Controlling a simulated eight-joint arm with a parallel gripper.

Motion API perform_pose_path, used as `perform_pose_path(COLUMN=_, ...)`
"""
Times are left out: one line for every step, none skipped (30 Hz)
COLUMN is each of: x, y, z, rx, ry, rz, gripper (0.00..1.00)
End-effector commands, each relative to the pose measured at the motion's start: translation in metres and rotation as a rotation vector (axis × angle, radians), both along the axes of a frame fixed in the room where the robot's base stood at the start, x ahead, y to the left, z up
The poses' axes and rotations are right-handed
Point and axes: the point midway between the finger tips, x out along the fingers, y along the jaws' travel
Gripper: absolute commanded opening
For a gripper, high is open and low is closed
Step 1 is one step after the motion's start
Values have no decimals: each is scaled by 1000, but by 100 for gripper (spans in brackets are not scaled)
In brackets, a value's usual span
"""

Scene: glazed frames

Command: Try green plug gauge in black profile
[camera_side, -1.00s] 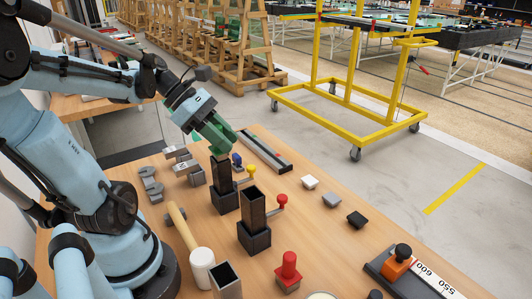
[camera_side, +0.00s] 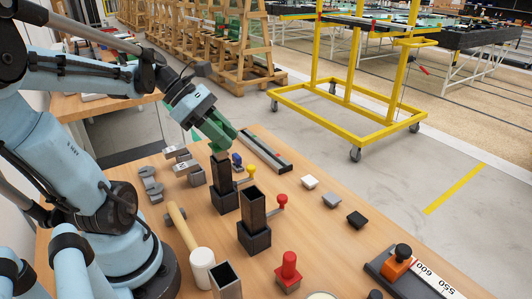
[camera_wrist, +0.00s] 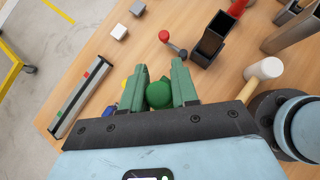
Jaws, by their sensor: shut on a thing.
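My gripper (camera_side: 221,143) has green fingers and points down over the rear black profile (camera_side: 222,182), a dark upright square tube in a block clamp with a yellow-knobbed lever. In the wrist view my gripper (camera_wrist: 160,88) is shut on the green plug gauge (camera_wrist: 158,96), whose round green knob shows between the fingers. The gauge's lower part is hidden, so I cannot tell whether it is inside the tube. A second black profile (camera_side: 253,212) with a red-knobbed lever stands in front; it also shows in the wrist view (camera_wrist: 210,42).
A blue gauge (camera_side: 237,160) stands close behind the rear profile. A red gauge (camera_side: 289,272), a mallet (camera_side: 201,262) and a bare metal tube (camera_side: 226,280) are nearer the front. Small caps (camera_side: 332,200) lie on the right. A long rail (camera_side: 264,150) lies behind.

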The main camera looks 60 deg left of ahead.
Motion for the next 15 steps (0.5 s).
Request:
perform_pose_path(x=0, y=0, z=3, rx=-1, ry=-1, rz=0, gripper=0)
perform_pose_path(x=0, y=0, z=5, rx=-1, ry=-1, rz=0, gripper=0)
perform_pose_path(x=0, y=0, z=7, rx=-1, ry=-1, rz=0, gripper=0)
perform_pose_path(x=0, y=0, z=9, rx=-1, ry=-1, rz=0, gripper=0)
perform_pose_path(x=0, y=0, z=10, rx=-1, ry=-1, rz=0, gripper=0)
perform_pose_path(x=0, y=0, z=13, rx=-1, ry=-1, rz=0, gripper=0)
perform_pose_path(x=0, y=0, z=14, rx=-1, ry=-1, rz=0, gripper=0)
perform_pose_path(x=0, y=0, z=16, rx=-1, ry=-1, rz=0, gripper=0)
perform_pose_path(x=0, y=0, z=18, rx=-1, ry=-1, rz=0, gripper=0)
perform_pose_path(x=0, y=-1, z=20, rx=-1, ry=-1, rz=0, gripper=0)
perform_pose_path(x=0, y=-1, z=21, rx=-1, ry=-1, rz=0, gripper=0)
perform_pose_path(x=0, y=0, z=23, rx=-1, ry=-1, rz=0, gripper=0)
perform_pose_path(x=0, y=0, z=25, rx=-1, ry=-1, rz=0, gripper=0)
perform_pose_path(x=0, y=0, z=27, rx=-1, ry=-1, rz=0, gripper=0)
perform_pose_path(x=0, y=0, z=29, rx=-1, ry=-1, rz=0, gripper=0)
